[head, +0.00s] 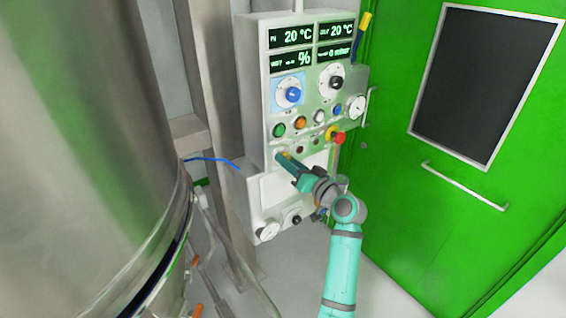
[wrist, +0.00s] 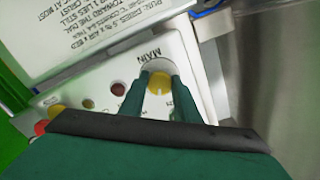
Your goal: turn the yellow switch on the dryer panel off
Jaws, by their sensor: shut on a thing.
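The yellow switch (wrist: 160,82) is a small round knob on a white plate, beside the printed word MAIN, in the wrist view. My gripper (wrist: 160,92) has its two green fingers on either side of the knob, shut on it. In the head view my gripper (head: 283,158) reaches the lower left of the grey dryer panel (head: 253,85), below the green button. There the fingers largely hide the switch.
The panel carries a blue dial (head: 292,94), a black dial (head: 336,83), a red emergency knob (head: 338,137) and several buttons. A large steel vessel (head: 90,150) stands at the left. A green door (head: 430,210) is at the right.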

